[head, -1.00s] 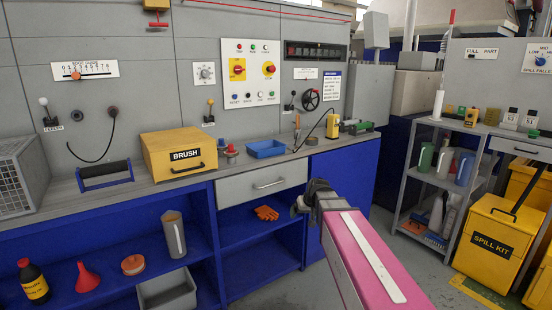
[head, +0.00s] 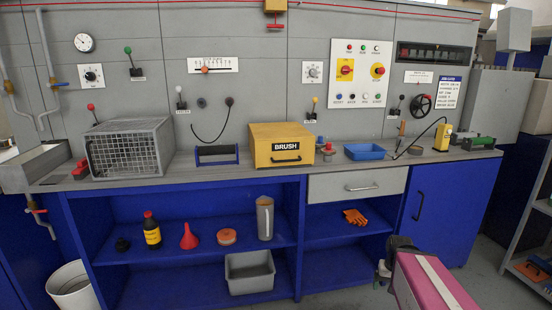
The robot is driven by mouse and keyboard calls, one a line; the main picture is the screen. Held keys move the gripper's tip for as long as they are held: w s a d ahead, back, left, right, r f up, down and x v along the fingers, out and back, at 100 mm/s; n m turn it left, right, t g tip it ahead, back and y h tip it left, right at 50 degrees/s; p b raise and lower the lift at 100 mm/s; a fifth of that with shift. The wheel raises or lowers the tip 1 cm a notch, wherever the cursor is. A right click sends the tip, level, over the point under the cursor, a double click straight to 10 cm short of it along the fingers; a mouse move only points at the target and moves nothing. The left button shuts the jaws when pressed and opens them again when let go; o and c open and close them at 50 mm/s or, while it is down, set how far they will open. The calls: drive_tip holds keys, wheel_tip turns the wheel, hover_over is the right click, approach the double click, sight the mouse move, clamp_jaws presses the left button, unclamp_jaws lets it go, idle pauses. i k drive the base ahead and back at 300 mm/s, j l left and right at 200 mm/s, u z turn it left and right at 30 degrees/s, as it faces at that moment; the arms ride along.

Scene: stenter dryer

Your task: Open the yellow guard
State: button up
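The yellow guard (head: 289,141), a box marked BRUSH with a dark handle (head: 286,160) low on its front, sits on the grey worktop. Its front face is down and its inside is hidden. My gripper (head: 382,275) is at the lower right, in front of the blue cupboard, well below and to the right of the guard and apart from it. Its fingers are small and dark, and I cannot tell whether they are open or shut.
A wire cage (head: 128,148) and a dark blue-handled holder (head: 216,154) stand left of the guard. A blue tray (head: 364,152) lies to its right. Under the worktop are a grey drawer (head: 357,185) and open blue shelves. Floor in front looks clear.

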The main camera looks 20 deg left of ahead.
sight(285, 144)
drive_tip(key=u, duration=1.05)
